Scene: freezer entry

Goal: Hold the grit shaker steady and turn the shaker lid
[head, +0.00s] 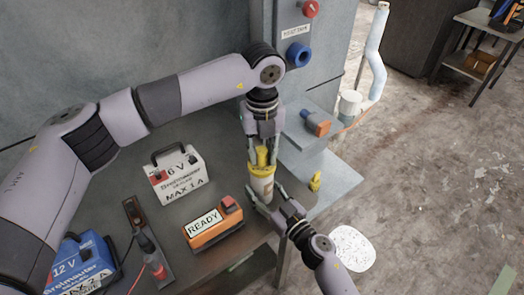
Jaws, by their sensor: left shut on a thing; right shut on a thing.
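The grit shaker (262,187) stands upright near the right end of the grey table, with a pale body. Its yellow shaker lid (263,168) is on top. My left gripper (262,160) comes down from above and is shut on the lid. My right gripper (264,197) reaches in from the lower right, below the lid, and is shut on the shaker's body. The fingers hide parts of both the lid and the body.
An orange box marked READY (213,228) lies left of the shaker. A white 6 V box (175,179) stands behind it, and a blue 12 V box (80,265) is at lower left. A grey cabinet (325,60) with a red knob stands behind. Open floor lies right.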

